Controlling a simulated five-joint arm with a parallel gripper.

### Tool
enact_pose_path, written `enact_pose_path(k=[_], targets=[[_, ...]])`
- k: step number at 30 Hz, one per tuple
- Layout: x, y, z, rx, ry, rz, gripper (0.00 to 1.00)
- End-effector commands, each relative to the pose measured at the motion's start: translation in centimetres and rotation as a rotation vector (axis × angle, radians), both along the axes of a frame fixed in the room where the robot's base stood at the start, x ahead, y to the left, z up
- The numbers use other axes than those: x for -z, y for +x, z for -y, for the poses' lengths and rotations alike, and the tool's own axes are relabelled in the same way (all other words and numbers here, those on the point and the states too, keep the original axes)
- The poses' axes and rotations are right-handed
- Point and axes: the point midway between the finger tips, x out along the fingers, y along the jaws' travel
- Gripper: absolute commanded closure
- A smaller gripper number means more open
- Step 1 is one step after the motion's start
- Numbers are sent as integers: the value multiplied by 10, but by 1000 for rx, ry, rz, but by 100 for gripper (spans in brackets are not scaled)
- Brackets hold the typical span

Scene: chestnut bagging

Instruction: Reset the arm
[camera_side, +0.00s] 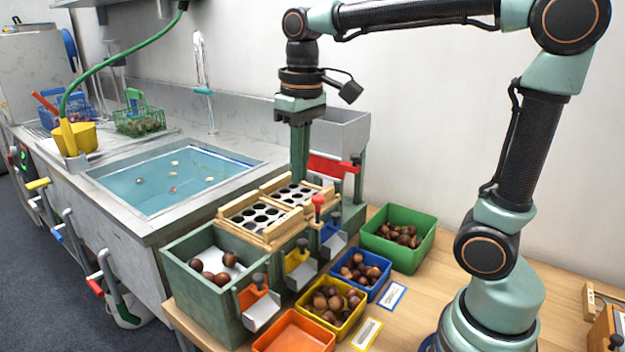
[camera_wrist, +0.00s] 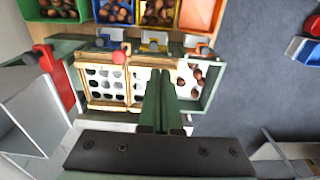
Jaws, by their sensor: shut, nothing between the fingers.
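My gripper (camera_side: 299,178) points straight down over the back of the wooden sieve frame (camera_side: 236,217), behind its perforated white plates. Its green fingers are together with nothing between them. In the wrist view the closed fingers (camera_wrist: 160,78) reach over the wooden frame (camera_wrist: 88,105), beside the green bin with chestnuts (camera_wrist: 212,95). My arm is bent, with the elbow high at the right of the side view. I cannot tell from these views whether the fingertips touch the frame.
Green (camera_side: 425,222), blue (camera_side: 383,262) and yellow (camera_side: 357,322) bins hold chestnuts; the orange bin (camera_side: 315,325) looks empty. A red-knobbed lever (camera_side: 318,203) stands at the frame. A water-filled sink (camera_side: 130,185) lies left. A grey hopper (camera_side: 345,130) stands behind my gripper.

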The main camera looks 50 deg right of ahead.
Motion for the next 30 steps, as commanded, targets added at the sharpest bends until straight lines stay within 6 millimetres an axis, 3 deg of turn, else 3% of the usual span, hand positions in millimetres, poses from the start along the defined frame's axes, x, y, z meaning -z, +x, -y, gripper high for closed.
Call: enact_pose_path(k=[5,15,30], targets=[[5,-16,3,0,2,109,100],[35,-46,9,1,0,383,100],[44,-50,10,0,-2,440,100]])
